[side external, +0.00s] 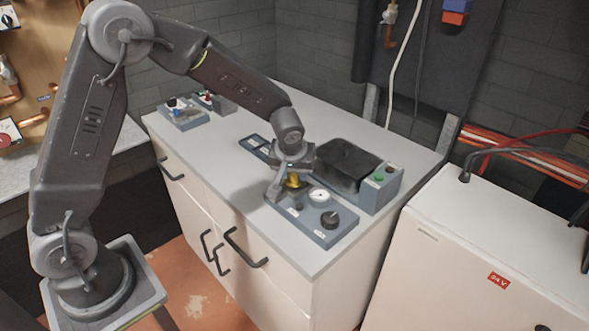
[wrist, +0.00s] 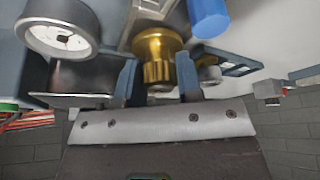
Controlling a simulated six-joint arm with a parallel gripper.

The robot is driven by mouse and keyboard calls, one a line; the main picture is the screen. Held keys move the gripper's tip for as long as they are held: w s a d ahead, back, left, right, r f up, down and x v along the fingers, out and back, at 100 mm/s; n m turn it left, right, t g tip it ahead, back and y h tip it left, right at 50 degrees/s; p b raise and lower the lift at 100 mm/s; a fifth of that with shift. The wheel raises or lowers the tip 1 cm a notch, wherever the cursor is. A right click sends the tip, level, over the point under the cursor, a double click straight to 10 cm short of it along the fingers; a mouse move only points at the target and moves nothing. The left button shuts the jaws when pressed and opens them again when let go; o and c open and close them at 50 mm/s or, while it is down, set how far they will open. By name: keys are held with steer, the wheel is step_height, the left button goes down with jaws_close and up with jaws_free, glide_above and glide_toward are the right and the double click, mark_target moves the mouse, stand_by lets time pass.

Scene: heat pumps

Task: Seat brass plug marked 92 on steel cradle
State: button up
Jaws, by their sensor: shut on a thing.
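My gripper (wrist: 157,75) is shut on a brass plug (wrist: 155,48) with a ribbed collar, which sits between the two fingers in the wrist view. In the side external view my gripper (side external: 289,190) points down over the panel on the cabinet, and the brass plug (side external: 293,180) shows as a small gold spot between its fingers. The plug's marking cannot be read. A bright metal piece (wrist: 148,12) lies right beyond the plug in the wrist view and may be the steel cradle. I cannot tell whether the plug touches it.
A blue-grey panel (side external: 325,237) carries a round white gauge (side external: 319,196) and a black knob (side external: 330,220), close to my gripper. A blue cylinder (wrist: 208,17) stands beside the plug. A black-topped box (side external: 347,165) stands behind.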

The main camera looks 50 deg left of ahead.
steer(key=shift+f, duration=0.4)
steer(key=o, duration=1.1)
steer(key=shift+f, duration=0.1)
steer(key=v, duration=1.4)
steer(key=s+r+m+t+h, duration=0.1)
steer(key=s+r+m, duration=0.2)
steer(key=s, duration=0.8)
steer(key=s+r+m+t+h, duration=0.1)
steer(key=s+m, duration=0.3)
steer(key=s, duration=0.7)
steer(key=shift+a+r+h, duration=0.3)
steer(key=shift+r, duration=0.6)
